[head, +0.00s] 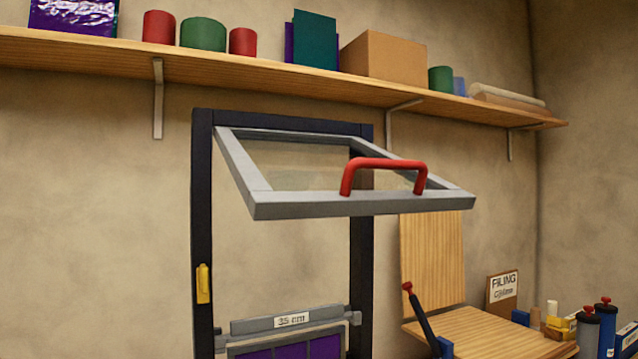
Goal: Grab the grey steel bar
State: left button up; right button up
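A grey bar (250,326) with a white label reading "35 cm" lies nearly level low in the dark upright frame (202,215). It sits just above a panel of purple panes (287,350) with a grey edge, cut off by the bottom of the picture. Whether the bar touches the panel is hard to tell. A grey glazed sash (330,207) with a red handle (385,163) is swung out from the top of the dark frame, above the bar. Neither of my grippers is in view.
A yellow catch (203,283) is on the frame's left post. At right, a wooden bench (480,336) holds a red-knobbed lever (420,318), a "FILING" sign (502,290), bottles (606,325) and small boxes. A loaded shelf (270,72) runs above. The wall left of the frame is clear.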

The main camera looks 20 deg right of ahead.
aim_at(257, 327)
jog(key=i+l, duration=0.15)
jog(key=l, duration=0.15)
jog(key=i+l, duration=0.1)
jog(key=l, duration=0.2)
jog(key=i+l, duration=0.15)
jog(key=l, duration=0.15)
jog(key=i+l+u, duration=0.1)
jog(key=l+u, duration=0.15)
jog(key=u, duration=0.2)
jog(key=l+u, duration=0.3)
jog(key=u, duration=0.2)
jog(key=i+l+u, duration=0.1)
jog(key=l+u, duration=0.2)
jog(key=u, duration=0.15)
jog(key=l+u, duration=0.3)
jog(key=u, duration=0.15)
jog(key=k, duration=0.05)
